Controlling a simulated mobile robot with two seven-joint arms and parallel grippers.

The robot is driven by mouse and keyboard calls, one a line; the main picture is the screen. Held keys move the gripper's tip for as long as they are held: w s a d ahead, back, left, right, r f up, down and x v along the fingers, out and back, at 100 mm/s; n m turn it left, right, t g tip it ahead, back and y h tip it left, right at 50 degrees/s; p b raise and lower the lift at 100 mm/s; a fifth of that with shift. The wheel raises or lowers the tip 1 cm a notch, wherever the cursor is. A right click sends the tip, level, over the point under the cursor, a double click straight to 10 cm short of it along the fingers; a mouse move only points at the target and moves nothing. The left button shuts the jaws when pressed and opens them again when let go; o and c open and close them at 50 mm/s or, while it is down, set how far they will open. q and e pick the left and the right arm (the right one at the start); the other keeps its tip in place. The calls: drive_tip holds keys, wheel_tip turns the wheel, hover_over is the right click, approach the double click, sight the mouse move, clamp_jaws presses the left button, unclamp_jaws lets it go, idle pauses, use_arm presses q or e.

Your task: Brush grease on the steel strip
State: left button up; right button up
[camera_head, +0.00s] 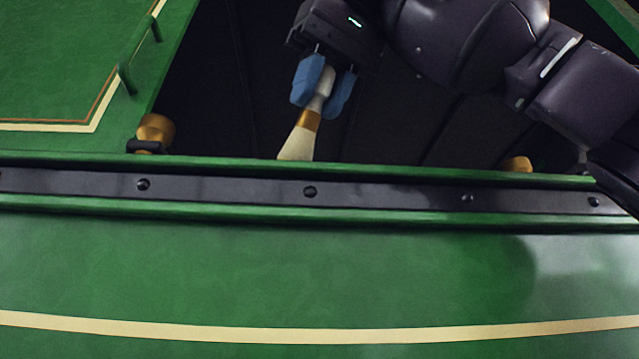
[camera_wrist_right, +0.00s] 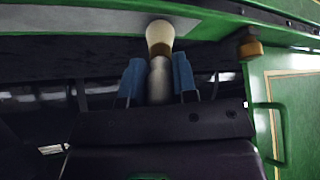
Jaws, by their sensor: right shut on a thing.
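The steel strip (camera_head: 240,191) is a long dark band with several round bolt heads, running across the head view between two green ledges. A brush (camera_head: 308,121) with a pale handle, brass-coloured ferrule and cream bristles is held in my right gripper (camera_head: 325,88). Its blue fingers are shut on the handle. The bristles point down and slightly left, and their tip shows at the upper green ledge, above the strip in the picture. I cannot tell whether they touch anything. The right wrist view shows the brush (camera_wrist_right: 160,42) between the blue fingers (camera_wrist_right: 158,80). My left gripper is not in view.
A green panel (camera_head: 300,260) with a cream line fills the foreground. Brass-coloured knobs (camera_head: 155,131) and (camera_head: 516,164) stand behind the ledge. A green handrail (camera_head: 137,55) is on the panel at upper left. The space behind the ledge is dark.

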drive_tip(key=shift+f, duration=0.15)
drive_tip(key=d, duration=0.3)
drive_tip(key=shift+d+p, duration=0.4)
drive_tip(key=shift+d, duration=0.1)
drive_tip(key=shift+d, duration=1.65)
drive_tip(key=shift+d, duration=0.1)
drive_tip(key=d, duration=2.4)
drive_tip(key=shift+d, duration=0.25)
idle(1.1)
